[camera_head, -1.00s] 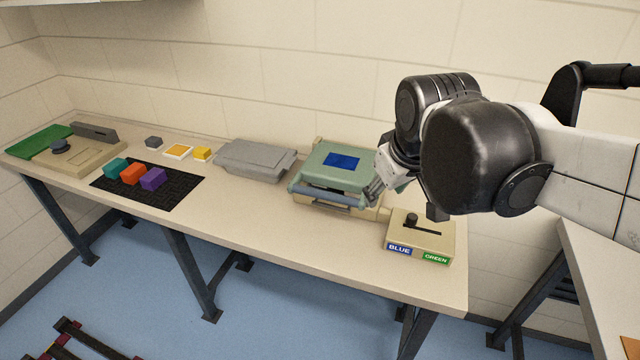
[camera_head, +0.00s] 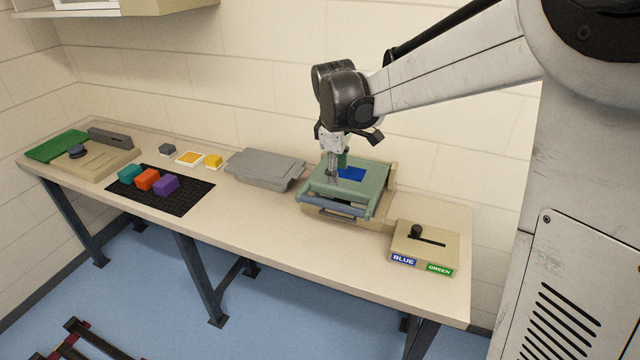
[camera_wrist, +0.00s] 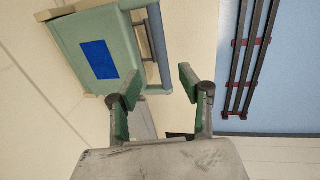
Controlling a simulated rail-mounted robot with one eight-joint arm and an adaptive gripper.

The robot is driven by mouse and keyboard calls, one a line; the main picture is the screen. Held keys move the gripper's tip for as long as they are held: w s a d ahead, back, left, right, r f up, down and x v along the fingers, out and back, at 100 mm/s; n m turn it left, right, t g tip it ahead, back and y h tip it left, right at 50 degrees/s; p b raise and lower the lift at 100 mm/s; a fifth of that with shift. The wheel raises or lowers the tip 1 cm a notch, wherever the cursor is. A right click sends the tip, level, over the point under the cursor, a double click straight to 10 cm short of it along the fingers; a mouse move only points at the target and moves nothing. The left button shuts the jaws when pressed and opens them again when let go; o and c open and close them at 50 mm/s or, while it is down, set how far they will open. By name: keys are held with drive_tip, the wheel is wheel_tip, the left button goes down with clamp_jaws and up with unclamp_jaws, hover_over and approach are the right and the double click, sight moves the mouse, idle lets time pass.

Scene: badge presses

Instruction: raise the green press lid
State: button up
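The green press lid (camera_head: 372,192) lies over a beige press base (camera_head: 318,219) on the right half of the bench. It has a blue rectangle on top and a grey-blue handle bar (camera_head: 336,208) along its front edge. My gripper (camera_head: 337,172) points down over the lid in the head view and hides part of it. In the wrist view the lid (camera_wrist: 68,40) and its bar (camera_wrist: 158,45) lie beyond the fingers. My gripper (camera_wrist: 155,85) is open, with nothing between the fingers. I see no clear contact with the lid or bar.
A beige box with a black knob (camera_head: 417,231) and BLUE and GREEN labels stands right of the press. A grey flat-topped unit (camera_head: 265,168) is to its left. Farther left are a black mat (camera_head: 190,201) with coloured blocks and another beige device (camera_head: 100,160).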

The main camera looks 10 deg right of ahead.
sight(339, 204)
drive_tip(key=f, duration=0.4)
drive_tip(key=w+d+f, duration=0.1)
drive_tip(key=f, duration=0.4)
drive_tip(key=w+f, duration=0.1)
drive_tip(key=f, duration=0.3)
drive_tip(key=shift+w+d+f, duration=0.2)
drive_tip(key=shift+d+f, duration=0.05)
drive_tip(key=shift+f, duration=0.1)
drive_tip(key=shift+c, duration=0.4)
clamp_jaws()
